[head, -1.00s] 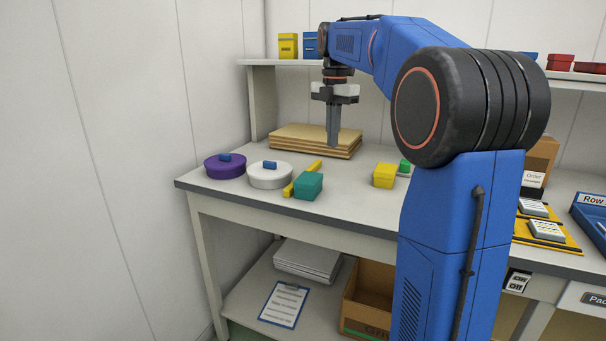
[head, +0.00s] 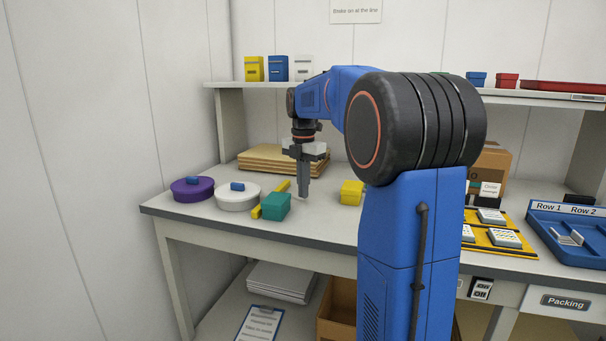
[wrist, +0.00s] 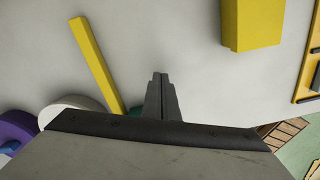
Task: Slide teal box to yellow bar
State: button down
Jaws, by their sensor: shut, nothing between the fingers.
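The teal box (head: 276,206) sits on the table near its front edge.
A white round container (head: 238,200) and a purple one (head: 192,192) stand left of the bar. A yellow box (head: 351,192) stands right of my gripper. Stacked boards (head: 262,158) lie behind. The table between gripper and yellow box is clear.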

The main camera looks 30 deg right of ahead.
aim_at(290, 194)
jog(key=shift+s+a+r, duration=0.1)
jog(key=shift+s+a, duration=0.2)
jog(key=shift+a, duration=0.65)
jog(key=shift+s+a, duration=0.25)
jog(key=shift+a, duration=0.7)
jog(key=shift+s+a, duration=0.15)
jog(key=shift+a, duration=0.4)
jog(key=shift+s+a, duration=0.15)
jog(key=shift+a, duration=0.4)
